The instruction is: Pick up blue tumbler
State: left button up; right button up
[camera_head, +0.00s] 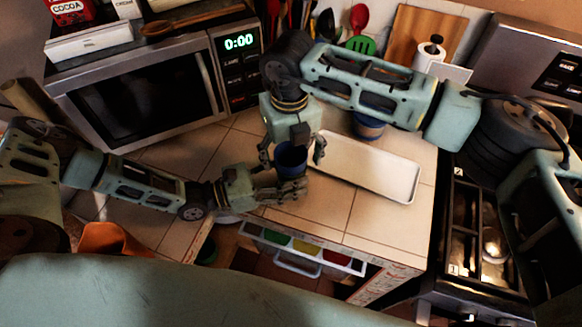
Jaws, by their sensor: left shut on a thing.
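The blue tumbler (291,157) is upright above the tiled counter, near its front edge. My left gripper (290,186) comes in from the left and is shut on the tumbler low down, its fingers hiding the lower part. My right gripper (292,150) reaches down from above. Its fingers are spread on either side of the tumbler's upper part, with a small gap showing at the right.
A white rectangular tray (365,168) lies to the right on the counter. A blue round vessel (369,126) stands behind it, partly hidden by my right arm. A microwave (140,95) is at the back left. An open drawer (300,252) is below the front edge.

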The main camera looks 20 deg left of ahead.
jog(key=c, duration=1.2)
pick_arm(q)
jog(key=shift+c, duration=0.2)
jog(key=o, duration=1.3)
jog(key=shift+c, duration=0.2)
pick_arm(e)
notch_tip(320, 180, up, 10)
pick_arm(q)
jog(key=shift+a, duration=0.1)
